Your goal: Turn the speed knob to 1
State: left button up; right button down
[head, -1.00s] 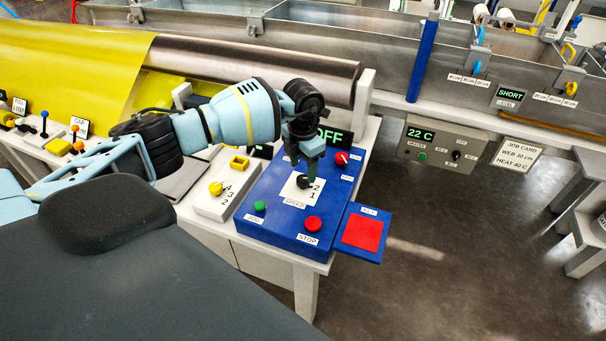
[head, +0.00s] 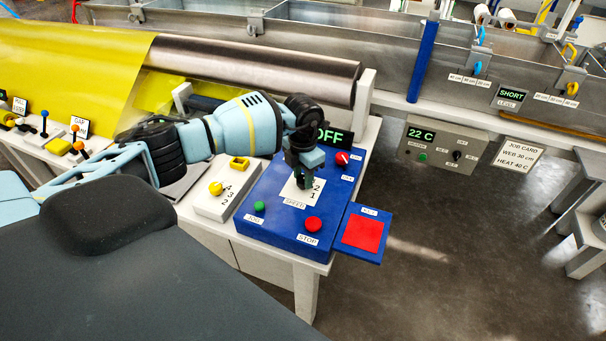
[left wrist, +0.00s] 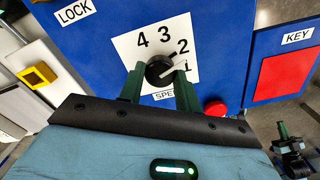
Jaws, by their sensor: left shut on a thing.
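The black speed knob (left wrist: 159,70) sits on a white plate (left wrist: 125,45) marked with numbers, on the blue control box. My left gripper (left wrist: 159,86) is shut on it, one dark green finger on each side. In the left wrist view the digits 4, 3, 2 and 1 run around the knob. In the head view my left gripper (head: 304,184) hides the knob. What looks like my right gripper (left wrist: 286,140) shows small at the lower right of the wrist view.
On the blue box (head: 275,226) a red STOP button (head: 313,224), a green button (head: 259,206) and a red knob (head: 342,158) stand near. A red KEY pad (head: 362,232) juts out at right. A yellow knob (head: 216,188) is at left.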

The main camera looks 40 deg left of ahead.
pick_arm(q)
jog(key=shift+m, duration=0.4)
pick_arm(e)
jog(key=shift+s, duration=0.2)
pick_arm(q)
jog(key=shift+m, duration=0.6)
jog(key=shift+m+b, duration=0.4)
jog(key=shift+m, duration=1.6)
jog(key=shift+m+b, duration=0.35)
jog(key=shift+m, duration=1.05)
pick_arm(e)
jog(key=shift+s+f, duration=0.25)
jog(key=shift+f, duration=0.65)
jog(key=shift+s+g, duration=0.3)
pick_arm(q)
jog(key=o, duration=1)
jog(key=shift+c, duration=0.2)
